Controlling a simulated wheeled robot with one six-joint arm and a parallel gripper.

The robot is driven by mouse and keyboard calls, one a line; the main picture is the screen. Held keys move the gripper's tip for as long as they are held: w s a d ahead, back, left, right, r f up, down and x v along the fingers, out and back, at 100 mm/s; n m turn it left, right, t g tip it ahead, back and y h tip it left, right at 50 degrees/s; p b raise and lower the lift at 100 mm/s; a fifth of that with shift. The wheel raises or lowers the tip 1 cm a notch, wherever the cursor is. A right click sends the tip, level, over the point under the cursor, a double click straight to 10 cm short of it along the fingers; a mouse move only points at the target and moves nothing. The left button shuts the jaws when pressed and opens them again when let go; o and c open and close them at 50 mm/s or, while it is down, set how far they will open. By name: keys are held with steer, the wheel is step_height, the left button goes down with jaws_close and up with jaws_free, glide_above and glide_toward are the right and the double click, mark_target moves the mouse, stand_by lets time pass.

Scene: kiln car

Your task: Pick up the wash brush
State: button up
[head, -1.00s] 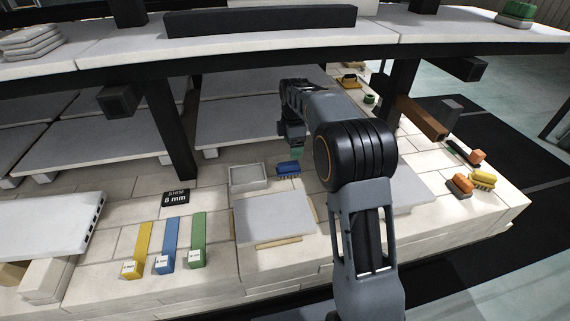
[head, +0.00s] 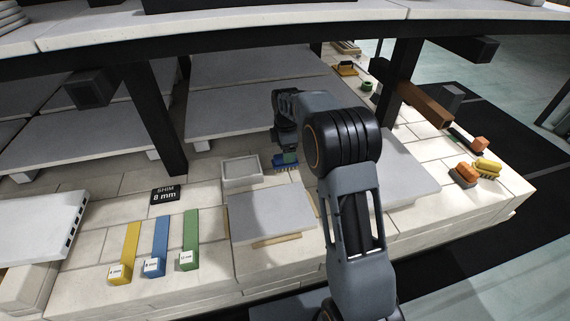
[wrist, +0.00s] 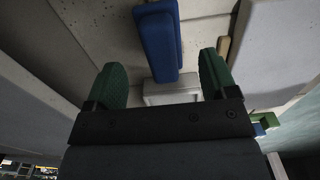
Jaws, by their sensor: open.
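The wash brush, a blue block with bristles (head: 281,167), lies on the pale brick deck just right of a small pale tray (head: 242,171). My gripper (head: 290,156) is above it, and my arm comes in from the right. The gripper and arm partly hide the brush in the head view. In the wrist view, the two green-padded fingers of my gripper (wrist: 162,72) are spread apart. The blue brush (wrist: 158,42) lies ahead, lined up with the gap between them. Nothing is held.
Dark posts (head: 153,115) and grey shelves (head: 255,107) stand behind and above. A grey slab (head: 270,213) lies in front of the brush. Yellow, blue and green shims (head: 156,246) lie left. A yellow brush (head: 487,168) and orange-topped brush (head: 464,174) lie far right.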

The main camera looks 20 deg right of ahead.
step_height(320, 180, down, 5)
steer(key=shift+a+b, duration=0.15)
steer(key=shift+b, duration=1)
steer(key=shift+c, duration=0.3)
steer(key=c, duration=1)
step_height(320, 180, up, 10)
steer(key=p, duration=0.4)
steer(key=shift+r, duration=0.1)
